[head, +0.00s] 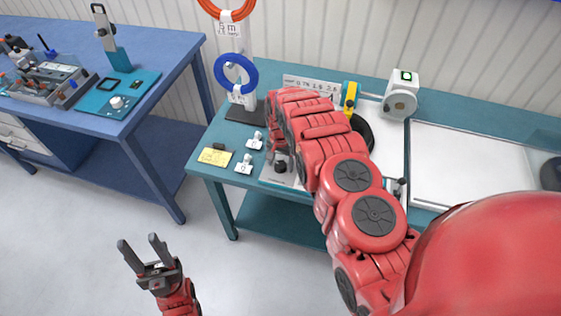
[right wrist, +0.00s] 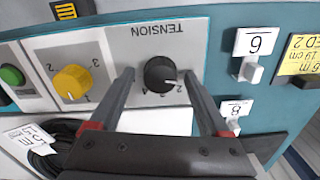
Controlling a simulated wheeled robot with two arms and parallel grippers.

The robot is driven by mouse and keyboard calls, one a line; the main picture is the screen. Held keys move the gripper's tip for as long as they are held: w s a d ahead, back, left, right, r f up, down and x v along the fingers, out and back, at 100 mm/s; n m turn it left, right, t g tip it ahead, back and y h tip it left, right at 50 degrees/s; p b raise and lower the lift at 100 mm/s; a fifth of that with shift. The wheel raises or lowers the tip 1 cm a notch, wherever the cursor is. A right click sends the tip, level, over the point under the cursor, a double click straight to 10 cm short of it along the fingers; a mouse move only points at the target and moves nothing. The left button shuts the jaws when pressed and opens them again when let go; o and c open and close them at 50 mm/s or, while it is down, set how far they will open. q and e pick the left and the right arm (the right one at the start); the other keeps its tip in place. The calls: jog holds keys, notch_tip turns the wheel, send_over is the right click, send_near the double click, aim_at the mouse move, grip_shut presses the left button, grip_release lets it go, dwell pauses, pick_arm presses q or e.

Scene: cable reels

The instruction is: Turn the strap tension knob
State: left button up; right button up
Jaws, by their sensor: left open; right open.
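The black tension knob (right wrist: 160,75) sits on a grey panel marked TENSION, which reads upside down in the right wrist view. Its white pointer mark faces the printed numbers at its lower right. My right gripper (right wrist: 158,77) is open, with one finger on each side of the knob; a gap shows on both sides. In the head view the knob (head: 281,167) is a small dark shape on the bench, and my red right arm hides most of the right gripper. My left gripper (head: 141,255) is open and empty over the floor, lower left.
A yellow knob (right wrist: 73,82) and a green button (right wrist: 11,75) lie left of the tension panel. White numbered tags (right wrist: 254,41) and a yellow note (head: 215,156) are nearby. Orange and blue cable coils (head: 236,75) hang behind. A blue table (head: 165,75) stands left.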

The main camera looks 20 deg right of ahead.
grip_shut()
dwell(0.4)
jog(key=shift+f+m, duration=0.1)
jog(key=shift+m, duration=0.2)
jog(key=shift+m+b, duration=0.75)
jog(key=shift+m, duration=0.15)
jog(key=m, duration=0.2)
jog(key=shift+m+b, duration=0.35)
jog(key=shift+m, duration=0.05)
jog(key=m, duration=0.5)
jog(key=shift+b, duration=0.35)
jog(key=m+b, duration=0.1)
jog(key=m, duration=0.4)
jog(key=shift+m, duration=0.4)
